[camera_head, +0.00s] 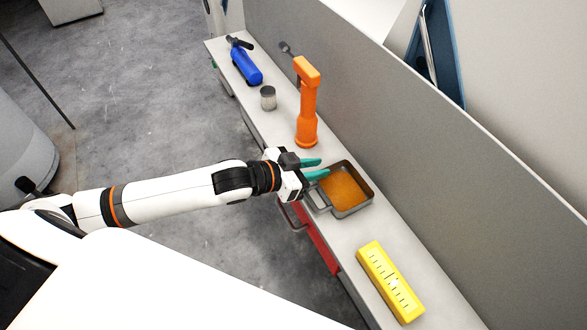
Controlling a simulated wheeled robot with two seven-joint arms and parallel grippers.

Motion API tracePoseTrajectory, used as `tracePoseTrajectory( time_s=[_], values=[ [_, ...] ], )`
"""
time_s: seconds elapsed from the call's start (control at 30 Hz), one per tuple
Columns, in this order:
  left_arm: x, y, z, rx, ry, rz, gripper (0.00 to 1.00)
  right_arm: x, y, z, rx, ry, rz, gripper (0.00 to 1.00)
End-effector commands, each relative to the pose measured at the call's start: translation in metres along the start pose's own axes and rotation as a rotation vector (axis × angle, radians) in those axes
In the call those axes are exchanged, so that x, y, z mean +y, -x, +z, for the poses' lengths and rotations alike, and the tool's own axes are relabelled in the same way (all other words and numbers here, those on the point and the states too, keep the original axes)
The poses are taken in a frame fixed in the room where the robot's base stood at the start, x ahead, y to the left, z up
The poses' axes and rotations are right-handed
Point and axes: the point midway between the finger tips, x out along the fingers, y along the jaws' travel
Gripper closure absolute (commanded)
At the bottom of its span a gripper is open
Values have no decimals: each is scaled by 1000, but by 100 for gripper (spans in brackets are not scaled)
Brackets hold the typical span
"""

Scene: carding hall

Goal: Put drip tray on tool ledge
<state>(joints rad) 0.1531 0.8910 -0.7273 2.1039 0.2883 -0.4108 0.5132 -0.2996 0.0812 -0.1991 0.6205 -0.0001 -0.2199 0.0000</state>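The drip tray (367,205) is a square dark metal pan with an orange inside and a loop handle on its left side. It rests on the long pale tool ledge (342,232) along the grey wall. My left gripper (319,168) has teal fingers that stand apart with a clear gap between them. It is at the tray's upper left corner, and the lower finger overlaps the rim in the picture. I cannot tell whether it touches. My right gripper is not in view.
A yellow box (390,281) lies nearer. The grey wall (400,120) bounds the ledge's right side. A red part (322,247) shows below the ledge.

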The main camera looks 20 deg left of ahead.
Motion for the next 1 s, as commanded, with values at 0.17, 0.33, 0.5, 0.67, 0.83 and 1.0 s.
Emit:
tracePoseTrajectory(
  time_s=[0.17, 0.33, 0.5, 0.67, 0.83, 1.0],
  values=[
    [0, 37, -4, 6, -2, -1, 76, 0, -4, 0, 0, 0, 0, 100],
    [0, 70, -4, 6, 0, 0, 76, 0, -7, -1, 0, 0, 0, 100],
    [0, 93, -2, 4, 2, 0, 76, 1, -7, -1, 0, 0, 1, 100],
    [0, 105, -1, 3, 1, 1, 76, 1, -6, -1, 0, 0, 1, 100],
    [-1, 110, 0, 2, 0, -1, 76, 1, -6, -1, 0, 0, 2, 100],
    [0, 111, 0, 0, -2, -1, 76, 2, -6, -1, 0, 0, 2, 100]
  ],
)
